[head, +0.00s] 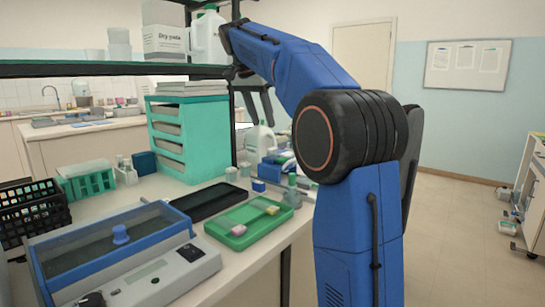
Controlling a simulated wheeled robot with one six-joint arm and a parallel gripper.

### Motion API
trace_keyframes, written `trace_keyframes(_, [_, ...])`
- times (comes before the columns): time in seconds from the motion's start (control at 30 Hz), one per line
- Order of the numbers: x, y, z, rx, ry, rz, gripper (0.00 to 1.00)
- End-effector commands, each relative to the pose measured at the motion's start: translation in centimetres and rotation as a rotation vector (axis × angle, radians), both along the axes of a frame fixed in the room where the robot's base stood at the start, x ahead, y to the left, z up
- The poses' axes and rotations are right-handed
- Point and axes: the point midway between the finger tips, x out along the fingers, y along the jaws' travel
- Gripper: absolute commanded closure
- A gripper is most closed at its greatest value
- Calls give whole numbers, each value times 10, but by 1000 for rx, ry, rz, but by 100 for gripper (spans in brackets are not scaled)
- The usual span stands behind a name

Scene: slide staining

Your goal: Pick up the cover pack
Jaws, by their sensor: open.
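I cannot tell for sure which thing is the cover pack. A small blue box (258,186) lies on the bench behind the green tray, and a larger blue box (269,171) is just behind it. The green tray (237,243) holds a pink piece (234,228) and a yellow piece (272,210). My gripper (256,112) shows as a dark shape below the far end of my raised blue arm, above the bench by the shelf. It is open, with nothing seen in it, and is well above the small boxes. My arm hides part of the bench's right side.
A blue-lidded staining device (125,262) fills the front left. A black tray (208,201), a teal drawer rack (180,146) and a black basket (35,215) stand behind. A shelf (100,69) with a jug (207,38) hangs above.

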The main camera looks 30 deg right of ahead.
Motion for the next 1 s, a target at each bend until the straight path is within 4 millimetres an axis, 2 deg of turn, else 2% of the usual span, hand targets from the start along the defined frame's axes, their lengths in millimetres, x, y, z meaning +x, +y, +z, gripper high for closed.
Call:
trace_keyframes(0.1, [2, -9, -21, 0, 3, -2, 56])
trace_keyframes(0.3, [6, -19, -47, 0, 1, 0, 56])
trace_keyframes(0.57, [8, -25, -60, 0, 1, -1, 56])
trace_keyframes(0.83, [13, -42, -91, 0, 2, -1, 56])
trace_keyframes(1.0, [15, -46, -101, 0, 0, 0, 56])
